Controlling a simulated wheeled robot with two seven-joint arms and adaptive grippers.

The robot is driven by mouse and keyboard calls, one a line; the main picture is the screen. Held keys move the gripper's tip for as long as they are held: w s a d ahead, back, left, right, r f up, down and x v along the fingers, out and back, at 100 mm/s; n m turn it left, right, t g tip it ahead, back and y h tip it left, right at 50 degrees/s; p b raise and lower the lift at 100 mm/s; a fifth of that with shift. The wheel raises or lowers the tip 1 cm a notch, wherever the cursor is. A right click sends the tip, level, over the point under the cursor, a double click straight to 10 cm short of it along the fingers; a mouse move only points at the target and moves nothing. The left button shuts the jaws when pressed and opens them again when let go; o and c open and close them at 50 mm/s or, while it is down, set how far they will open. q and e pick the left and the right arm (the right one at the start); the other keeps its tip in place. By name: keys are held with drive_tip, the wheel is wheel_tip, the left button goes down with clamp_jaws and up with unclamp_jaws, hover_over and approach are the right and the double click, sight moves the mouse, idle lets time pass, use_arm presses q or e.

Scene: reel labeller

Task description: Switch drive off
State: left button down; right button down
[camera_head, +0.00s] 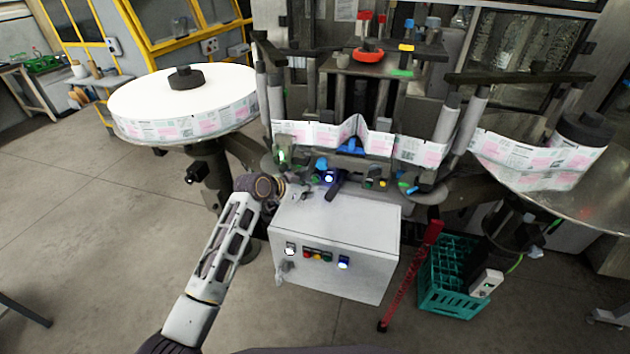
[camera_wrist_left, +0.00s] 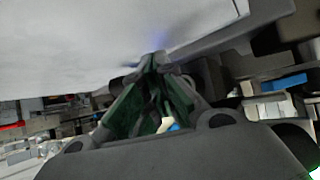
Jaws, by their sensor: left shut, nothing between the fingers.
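The grey-white control box (camera_head: 335,235) stands in front of the labeller. Its front carries a white-lit control (camera_head: 290,249), a row of small red, yellow and green buttons (camera_head: 317,255) and a blue-lit control (camera_head: 343,262). I cannot read which one is marked for the drive. My left gripper (camera_head: 304,191) is above the box's top left rear edge, shut and empty, near a dark unit with a blue light (camera_head: 328,179). In the left wrist view its fingertips (camera_wrist_left: 155,60) meet beside a pale surface with a blue glow. My right gripper is out of view.
A large label reel (camera_head: 183,92) is at the left and a second reel (camera_head: 540,160) at the right. The label web (camera_head: 320,134) runs between them. A teal crate (camera_head: 455,285) and a red-handled tool (camera_head: 410,275) stand right of the box. Floor in front is clear.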

use_arm(q)
drive_tip(key=shift+s+a, duration=0.1)
drive_tip(key=shift+s, duration=0.05)
drive_tip(key=shift+s+a+r+p, duration=0.1)
drive_tip(key=shift+s+a+p, duration=0.05)
drive_tip(key=shift+s+p, duration=0.35)
drive_tip(key=shift+s+a+p, duration=0.15)
drive_tip(key=shift+s+p, duration=0.2)
drive_tip(key=shift+s, duration=0.1)
drive_tip(key=shift+s+a+p, duration=0.2)
drive_tip(key=shift+s+p, duration=0.2)
drive_tip(key=shift+s, duration=0.3)
drive_tip(key=shift+s+a+p, duration=0.2)
drive_tip(key=shift+s+p, duration=0.2)
drive_tip(key=shift+s, duration=0.25)
